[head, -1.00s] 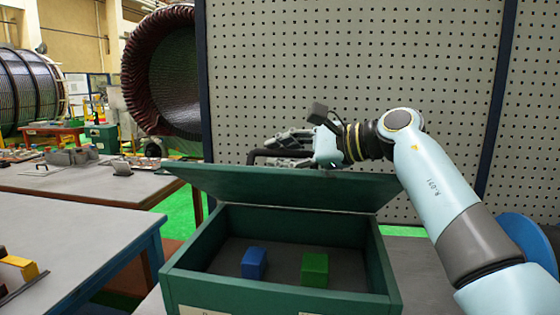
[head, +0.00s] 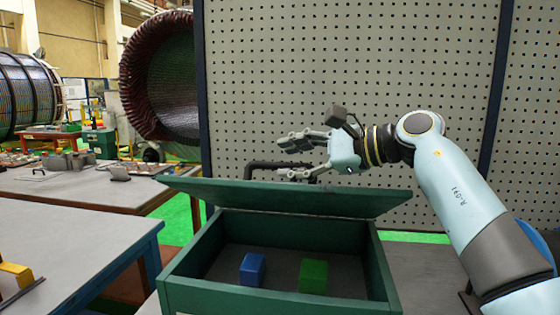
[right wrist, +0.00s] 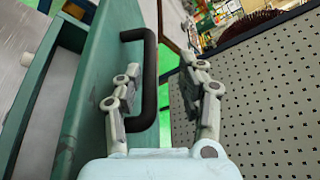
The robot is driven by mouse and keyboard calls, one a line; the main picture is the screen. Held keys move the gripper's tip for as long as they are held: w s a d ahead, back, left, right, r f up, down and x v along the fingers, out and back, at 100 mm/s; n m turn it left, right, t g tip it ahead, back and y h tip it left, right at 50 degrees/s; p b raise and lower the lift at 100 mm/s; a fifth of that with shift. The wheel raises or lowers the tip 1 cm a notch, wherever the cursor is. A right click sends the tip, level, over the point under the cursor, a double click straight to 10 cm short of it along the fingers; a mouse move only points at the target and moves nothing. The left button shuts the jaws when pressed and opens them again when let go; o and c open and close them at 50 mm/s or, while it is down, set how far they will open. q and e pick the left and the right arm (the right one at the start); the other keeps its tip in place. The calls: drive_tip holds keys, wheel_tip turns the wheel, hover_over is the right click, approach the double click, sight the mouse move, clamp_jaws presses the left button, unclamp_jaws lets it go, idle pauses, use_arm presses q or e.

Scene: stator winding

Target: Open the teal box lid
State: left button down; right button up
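The teal box (head: 182,270) stands open on the table in the head view. Its lid (head: 290,198) is raised and leans back beyond the rear rim. The lid's black handle (head: 262,166) shows behind the lid's upper edge, and in the right wrist view as a dark bar (right wrist: 148,85). My right gripper (head: 292,157) is open at the handle, its fingers spread apart. In the right wrist view the handle lies between the open fingers (right wrist: 162,65), nearer the left one, and no grip is visible. My left gripper is not in view.
A blue block (head: 252,269) and a green block (head: 313,275) lie inside the box. A grey perforated panel (head: 400,60) stands close behind the box and my right arm. Worktables (head: 70,240) with parts stand at the left.

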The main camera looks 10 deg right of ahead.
drive_tip(key=v, duration=0.8)
drive_tip(key=shift+s+d, duration=0.1)
drive_tip(key=shift+d, duration=0.15)
drive_tip(key=shift+s+d+r, duration=0.15)
drive_tip(key=shift+s+d, duration=0.05)
drive_tip(key=shift+s, duration=0.05)
